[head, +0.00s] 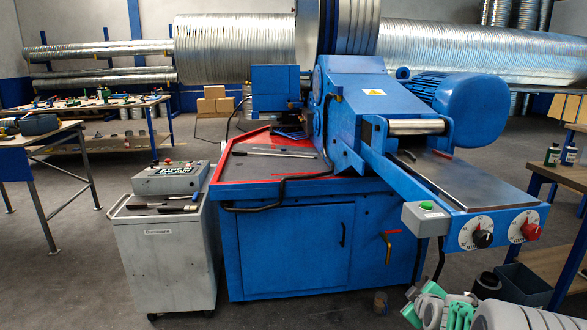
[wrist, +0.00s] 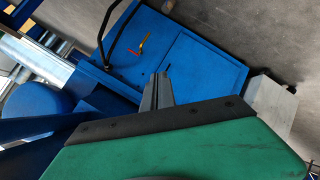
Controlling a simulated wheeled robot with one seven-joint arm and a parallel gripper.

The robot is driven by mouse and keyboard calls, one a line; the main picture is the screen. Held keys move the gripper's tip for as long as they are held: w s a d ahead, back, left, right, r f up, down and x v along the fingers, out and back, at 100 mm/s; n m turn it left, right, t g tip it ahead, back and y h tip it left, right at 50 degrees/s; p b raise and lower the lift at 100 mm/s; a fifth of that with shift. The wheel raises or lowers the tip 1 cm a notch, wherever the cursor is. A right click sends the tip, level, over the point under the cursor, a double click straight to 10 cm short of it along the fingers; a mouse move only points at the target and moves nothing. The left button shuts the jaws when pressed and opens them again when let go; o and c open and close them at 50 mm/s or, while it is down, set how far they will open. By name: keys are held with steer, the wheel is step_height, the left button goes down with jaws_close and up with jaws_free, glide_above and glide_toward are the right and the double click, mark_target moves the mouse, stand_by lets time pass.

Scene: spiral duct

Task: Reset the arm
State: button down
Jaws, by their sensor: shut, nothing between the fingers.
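My gripper (wrist: 161,76) shows in the wrist view as two dark grey fingers close together, shut and empty. They extend from a black bar on the green hand body. Behind them is the blue machine cabinet (wrist: 205,70), seen tilted. The fingers appear apart from it, though the gap is hard to judge. In the head view, part of my arm (head: 440,305), grey and green, is at the bottom right, low in front of the machine. The fingers cannot be made out clearly there.
A grey console cart (head: 165,245) stands left. A dark bin (head: 523,285) is at right. Floor at front left is clear.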

steer(key=s+a+r+m+g+y+p, duration=0.2)
steer(key=s+a+r+m+g+p, duration=0.15)
steer(key=s+a+r+p, duration=0.7)
steer(key=s+a+r+m+g+p, duration=0.1)
steer(key=s+a+r, duration=0.3)
steer(key=s, duration=0.5)
steer(key=s+a+r+m+g+p, duration=0.2)
steer(key=s+a+r, duration=0.3)
steer(key=s, duration=0.4)
steer(key=shift+r+m+g+p, duration=0.3)
steer(key=shift+r+m+g, duration=0.35)
steer(key=shift+r+g, duration=0.15)
